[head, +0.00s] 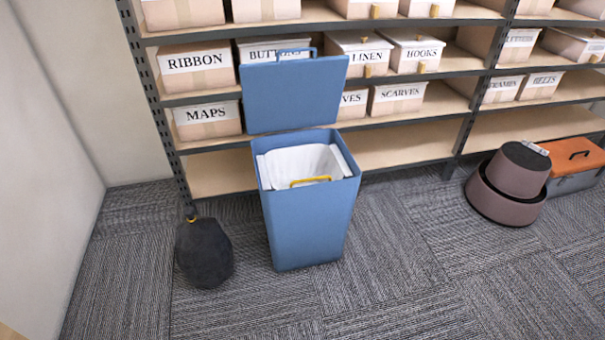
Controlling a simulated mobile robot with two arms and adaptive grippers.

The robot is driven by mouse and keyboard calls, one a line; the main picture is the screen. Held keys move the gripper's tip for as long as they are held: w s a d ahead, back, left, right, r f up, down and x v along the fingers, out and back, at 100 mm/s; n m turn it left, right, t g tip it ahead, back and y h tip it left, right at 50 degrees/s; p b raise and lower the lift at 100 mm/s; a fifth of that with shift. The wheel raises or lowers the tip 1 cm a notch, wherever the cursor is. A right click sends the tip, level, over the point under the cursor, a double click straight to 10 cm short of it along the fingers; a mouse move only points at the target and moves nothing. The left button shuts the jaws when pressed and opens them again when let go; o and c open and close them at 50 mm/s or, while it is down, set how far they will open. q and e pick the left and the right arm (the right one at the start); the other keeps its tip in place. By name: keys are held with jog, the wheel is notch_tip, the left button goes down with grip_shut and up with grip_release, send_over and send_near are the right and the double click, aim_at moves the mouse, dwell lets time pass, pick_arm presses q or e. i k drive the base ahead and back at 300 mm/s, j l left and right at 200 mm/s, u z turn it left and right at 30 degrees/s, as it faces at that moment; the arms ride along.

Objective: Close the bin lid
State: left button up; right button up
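A tall blue bin (308,229) stands upright on the carpet in front of the shelving. Its blue lid (294,97) is open and stands up at the back of the bin, with a blue handle on its top edge. A white liner (300,162) shows inside the bin, and a yellow handle (311,181) lies near the front of the opening. The hinge between lid and bin is too small to make out. Neither of my grippers is in view.
Metal shelving (410,150) with labelled boxes stands behind the bin. A dark sack (204,252) sits to its left. A round mauve container (507,185) and an orange-and-grey toolbox (575,165) stand to the right. The carpet (400,270) in front is clear.

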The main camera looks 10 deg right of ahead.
aim_at(279, 96)
jog(key=i+z, duration=0.1)
jog(key=i, duration=0.45)
jog(key=i+j+z, duration=0.15)
jog(key=i, duration=0.35)
